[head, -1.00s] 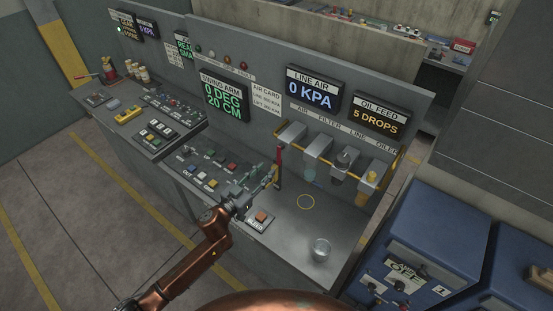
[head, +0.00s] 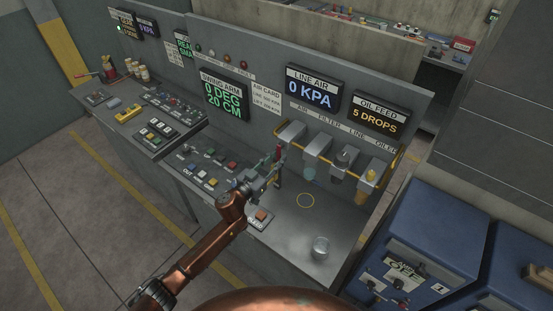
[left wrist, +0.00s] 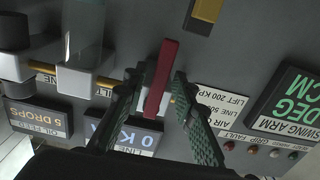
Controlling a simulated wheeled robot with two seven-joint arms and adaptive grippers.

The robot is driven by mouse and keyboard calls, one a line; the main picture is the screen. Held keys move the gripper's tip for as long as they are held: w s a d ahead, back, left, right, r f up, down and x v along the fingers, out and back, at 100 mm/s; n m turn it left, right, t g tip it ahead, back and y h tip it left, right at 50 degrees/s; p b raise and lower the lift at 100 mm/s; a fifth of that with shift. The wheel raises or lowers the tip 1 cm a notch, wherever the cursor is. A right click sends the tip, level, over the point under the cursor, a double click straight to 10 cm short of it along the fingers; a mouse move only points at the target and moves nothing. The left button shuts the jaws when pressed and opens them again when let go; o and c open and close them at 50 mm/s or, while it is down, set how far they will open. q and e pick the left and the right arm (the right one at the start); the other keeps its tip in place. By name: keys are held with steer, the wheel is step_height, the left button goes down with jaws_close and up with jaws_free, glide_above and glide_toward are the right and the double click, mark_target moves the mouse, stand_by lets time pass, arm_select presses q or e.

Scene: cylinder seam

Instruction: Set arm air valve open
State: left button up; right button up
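The arm air valve's red lever (head: 279,152) stands roughly upright on the panel, left of the row of air units, and is partly covered by my gripper in the head view. In the left wrist view, which looks upside down, the red lever (left wrist: 161,78) lies between the two green fingers of my left gripper (left wrist: 157,74). The fingers are apart, one on each side of the lever, with a gap visible on at least one side. The left gripper also shows in the head view (head: 273,168). The line air display (head: 312,88) reads 0 KPA. My right gripper is out of view.
An oil feed display (head: 380,116) reads 5 drops. A yellow-edged row of filter and oiler units (head: 340,162) is right of the lever. Button panels (head: 205,168) lie to the left.

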arm_select(q)
jaws_close()
stand_by(0.3)
steer(key=shift+a+m, duration=0.1)
steer(key=shift+m, duration=0.2)
steer(key=shift+w+a+r+m, duration=0.1)
steer(key=shift+w+a+m, duration=0.2)
steer(key=shift+m, duration=0.75)
steer(key=shift+w+a+r+m, duration=0.2)
steer(key=shift+a+m, duration=0.15)
steer(key=shift+m, duration=0.75)
steer(key=shift+w+a+r+m, duration=0.1)
steer(key=shift+w+a+m, duration=0.2)
steer(key=shift+m, duration=0.75)
steer(key=shift+o, duration=1.1)
jaws_free()
